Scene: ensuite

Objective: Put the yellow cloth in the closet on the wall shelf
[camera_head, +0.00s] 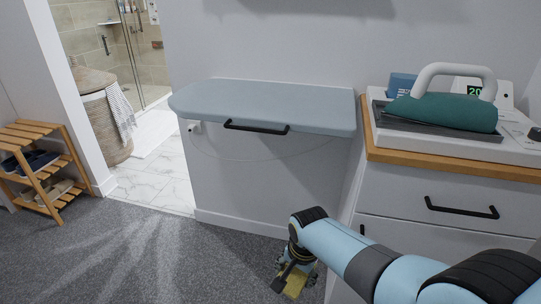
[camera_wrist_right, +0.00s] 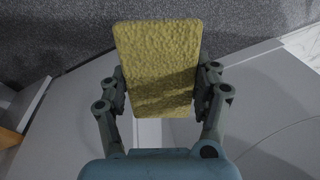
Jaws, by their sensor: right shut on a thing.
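The yellow cloth (camera_wrist_right: 157,62) is a flat rectangular piece with a rough surface. In the right wrist view it sits between the two fingers of my right gripper (camera_wrist_right: 161,88), which is shut on it. In the head view my right gripper (camera_head: 296,270) is low at the bottom centre, in front of the wall and above the carpet. A small part of the cloth (camera_head: 295,286) shows there, mostly hidden by the gripper. My left gripper is in neither view. I see no closet; the underside of what may be a wall shelf (camera_head: 300,5) shows at the top edge.
A grey-blue fold-out board (camera_head: 265,100) with a black handle juts from the wall. A wooden shoe rack (camera_head: 50,165) stands left, beside the bathroom doorway. Carpet at left is clear.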

